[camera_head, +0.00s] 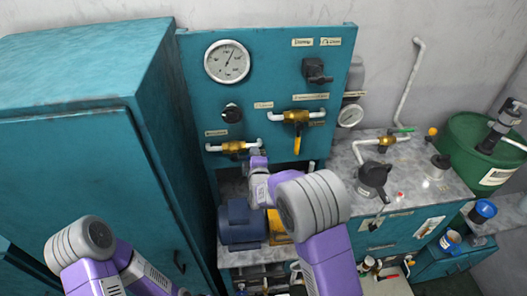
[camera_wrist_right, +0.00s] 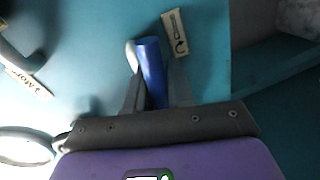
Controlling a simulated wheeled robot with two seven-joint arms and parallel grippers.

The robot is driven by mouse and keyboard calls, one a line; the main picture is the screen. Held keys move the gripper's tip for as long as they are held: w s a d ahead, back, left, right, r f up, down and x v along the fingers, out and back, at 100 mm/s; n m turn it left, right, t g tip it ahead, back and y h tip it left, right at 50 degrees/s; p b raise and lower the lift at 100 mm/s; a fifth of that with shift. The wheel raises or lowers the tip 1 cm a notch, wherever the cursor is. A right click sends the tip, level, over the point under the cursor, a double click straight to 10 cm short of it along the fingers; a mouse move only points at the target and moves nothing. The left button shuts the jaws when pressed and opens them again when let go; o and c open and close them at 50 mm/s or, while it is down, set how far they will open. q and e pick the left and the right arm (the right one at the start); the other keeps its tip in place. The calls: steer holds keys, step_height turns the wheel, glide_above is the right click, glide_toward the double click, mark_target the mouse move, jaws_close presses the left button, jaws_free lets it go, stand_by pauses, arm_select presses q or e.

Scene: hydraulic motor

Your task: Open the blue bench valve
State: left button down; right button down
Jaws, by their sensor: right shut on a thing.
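The blue valve handle (camera_wrist_right: 152,70) shows in the right wrist view, standing between the two dark fingers of my right gripper (camera_wrist_right: 157,82), which is shut on it. In the head view my right gripper (camera_head: 258,164) is at the lower left of the teal panel, close to a brass valve (camera_head: 235,147) on white pipe. The blue handle cannot be made out there, hidden by the gripper. My left arm shows at the lower left of the head view, but its gripper is not visible.
A brass valve with a yellow handle (camera_head: 297,145) hangs to the right on the panel (camera_head: 275,75). A large gauge (camera_head: 227,61) is above. A blue motor (camera_head: 239,222) sits below my right gripper. A teal cabinet (camera_head: 75,150) stands close at left.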

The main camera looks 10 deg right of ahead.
steer(key=shift+r+n+h+p, duration=0.3)
steer(key=shift+r+n+p, duration=0.3)
steer(key=shift+n+p, duration=0.25)
steer(key=c, duration=1.1)
jaws_free()
steer(key=v, duration=0.7)
steer(key=shift+s+r, duration=0.1)
steer(key=shift+s, duration=0.15)
